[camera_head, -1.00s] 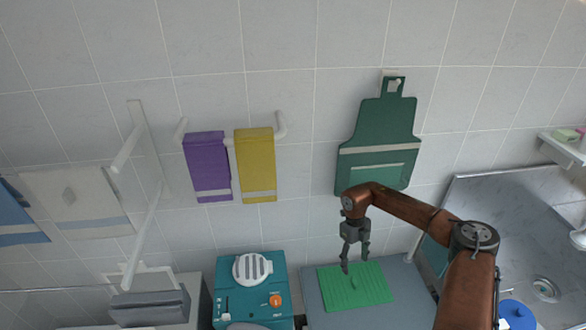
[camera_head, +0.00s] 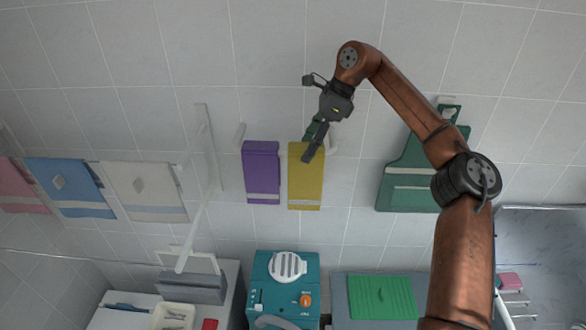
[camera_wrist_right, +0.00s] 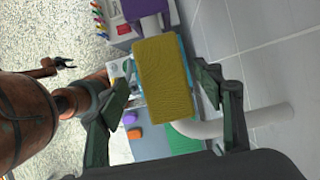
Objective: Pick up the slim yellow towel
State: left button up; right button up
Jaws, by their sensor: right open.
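The slim yellow towel (camera_head: 306,182) hangs over a white wall bar, beside a purple towel (camera_head: 262,172). My right gripper (camera_head: 309,143) is in front of the yellow towel's upper part in the head view. In the right wrist view the gripper (camera_wrist_right: 165,88) is open, and the yellow towel (camera_wrist_right: 162,75) shows between its two fingers, lying beyond them. I cannot tell whether the fingers touch it. The purple towel also shows at the top of the right wrist view (camera_wrist_right: 146,8).
A white bar end (camera_wrist_right: 270,117) sticks out beside the yellow towel. A green apron (camera_head: 400,185) hangs on the wall to the right. Below stand a teal machine (camera_head: 262,275) and a green mat (camera_head: 381,297). White, blue and pink towels hang on a rail at left.

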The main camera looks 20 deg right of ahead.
aim_at(299, 166)
jog(key=shift+a+f, duration=0.2)
jog(key=shift+f, duration=0.1)
jog(key=x, duration=0.2)
jog(key=p+x, duration=0.1)
jog(key=x, duration=0.1)
jog(key=p+x, duration=0.1)
jog(key=x, duration=0.2)
jog(key=shift+d+f, duration=0.15)
jog(key=shift+d, duration=0.25)
jog(key=shift+w+f, duration=0.1)
jog(key=shift+w, duration=0.05)
jog(key=shift+a, duration=0.1)
jog(key=shift+f, duration=0.2)
jog(key=c, duration=1.3)
